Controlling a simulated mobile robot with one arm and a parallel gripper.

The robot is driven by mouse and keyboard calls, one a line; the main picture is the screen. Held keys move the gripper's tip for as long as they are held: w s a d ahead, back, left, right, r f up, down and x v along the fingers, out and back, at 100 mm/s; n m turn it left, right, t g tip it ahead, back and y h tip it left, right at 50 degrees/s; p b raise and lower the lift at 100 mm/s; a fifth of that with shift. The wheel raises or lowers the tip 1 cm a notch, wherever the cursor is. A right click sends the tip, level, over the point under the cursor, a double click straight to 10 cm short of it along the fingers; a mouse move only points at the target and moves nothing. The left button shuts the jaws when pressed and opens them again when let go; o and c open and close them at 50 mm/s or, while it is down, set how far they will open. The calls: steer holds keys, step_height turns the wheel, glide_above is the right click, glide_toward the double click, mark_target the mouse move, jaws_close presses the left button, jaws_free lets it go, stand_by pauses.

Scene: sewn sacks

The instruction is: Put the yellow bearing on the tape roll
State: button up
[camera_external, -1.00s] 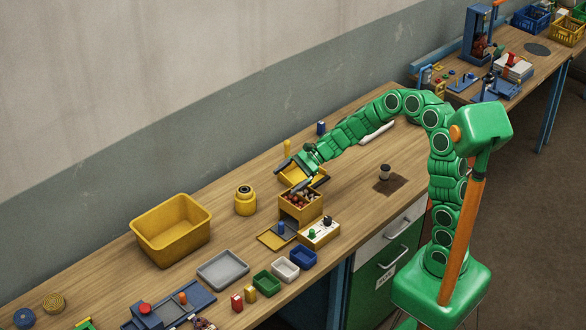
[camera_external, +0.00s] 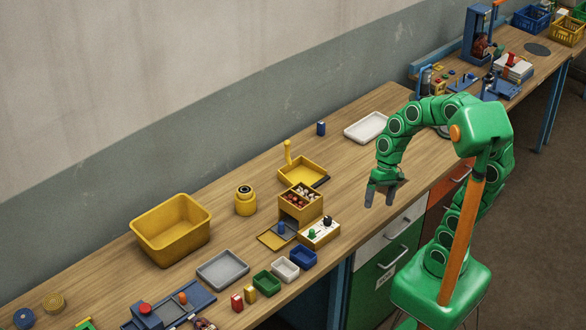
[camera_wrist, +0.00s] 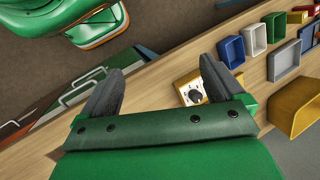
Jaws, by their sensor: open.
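My gripper (camera_external: 380,203) hangs open and empty over the right part of the bench, near its front edge, fingers pointing down. Its two dark fingers stand well apart in the wrist view (camera_wrist: 161,66). A squat yellow cylinder with a dark ringed top (camera_external: 245,202) stands near the wall side, left of the gripper; I cannot tell if it is the yellow bearing.
A yellow box of small parts (camera_external: 299,207) and a white board with knobs (camera_external: 320,233) stand left of my gripper. A yellow pan (camera_external: 304,173), yellow bin (camera_external: 170,229), grey tray (camera_external: 222,270) and white tray (camera_external: 367,127) are around.

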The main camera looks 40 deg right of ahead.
steer(key=s+d+n+h, duration=0.2)
steer(key=s+d+h, duration=0.2)
steer(key=s+d, duration=0.4)
steer(key=d, duration=0.3)
steer(key=shift+s+d+n, duration=0.15)
steer(key=shift+s+n, duration=0.15)
steer(key=shift+o, duration=0.5)
